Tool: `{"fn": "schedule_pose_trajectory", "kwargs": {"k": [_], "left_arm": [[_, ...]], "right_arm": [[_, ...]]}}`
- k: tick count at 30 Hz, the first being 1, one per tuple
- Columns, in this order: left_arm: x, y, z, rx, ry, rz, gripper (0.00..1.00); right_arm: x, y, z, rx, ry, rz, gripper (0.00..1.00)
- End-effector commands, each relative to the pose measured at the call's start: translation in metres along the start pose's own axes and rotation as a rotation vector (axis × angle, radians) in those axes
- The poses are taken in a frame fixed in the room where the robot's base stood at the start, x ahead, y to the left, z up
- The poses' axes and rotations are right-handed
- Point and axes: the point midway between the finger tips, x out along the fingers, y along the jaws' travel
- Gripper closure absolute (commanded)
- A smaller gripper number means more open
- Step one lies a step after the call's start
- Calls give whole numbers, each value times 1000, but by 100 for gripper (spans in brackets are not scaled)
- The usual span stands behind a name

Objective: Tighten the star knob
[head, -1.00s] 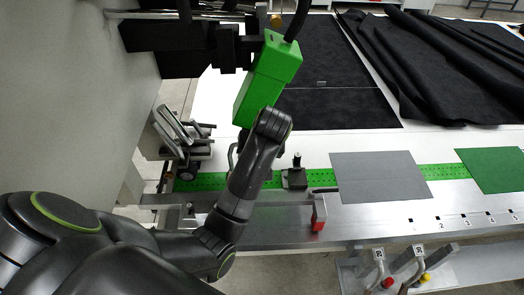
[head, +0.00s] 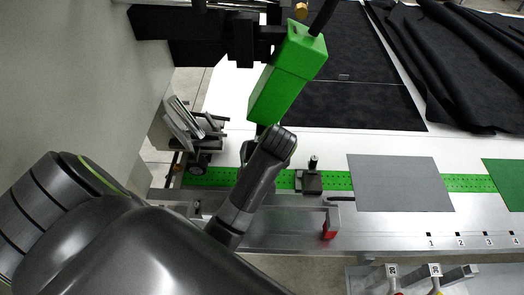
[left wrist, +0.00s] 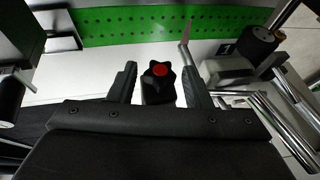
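The star knob (left wrist: 158,84) is black with several lobes and a red centre cap. It shows in the left wrist view between the two fingers of my left gripper (left wrist: 158,70). The fingers are apart, one on each side, with gaps visible between them and the knob. I cannot tell how deep the knob sits between them. In the head view my left arm reaches in from the left and its wrist hides the gripper and the knob. My right gripper is in neither view.
A green box-shaped welder head (head: 289,72) hangs just beyond my left wrist. A green perforated strip (head: 340,181) runs along the table edge, with a black clamp block (head: 309,181) on it. A red-tipped bracket (head: 330,221) is at the front. Metal rods (left wrist: 270,120) lie right of the fingers.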

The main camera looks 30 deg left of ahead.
Motion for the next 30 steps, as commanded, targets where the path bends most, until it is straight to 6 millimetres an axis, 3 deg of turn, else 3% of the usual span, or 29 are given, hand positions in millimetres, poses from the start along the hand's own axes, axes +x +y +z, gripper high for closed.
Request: {"fn": "schedule_pose_trajectory", "kwargs": {"k": [1,7,14,30], "left_arm": [[0,0,0,0,0,0,62],[0,0,0,0,0,0,88],[0,2,0,16,-1,-38,88],[1,6,0,138,0,-334,88]], "right_arm": [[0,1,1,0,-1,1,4],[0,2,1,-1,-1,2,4],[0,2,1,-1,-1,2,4],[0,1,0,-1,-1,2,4]]}}
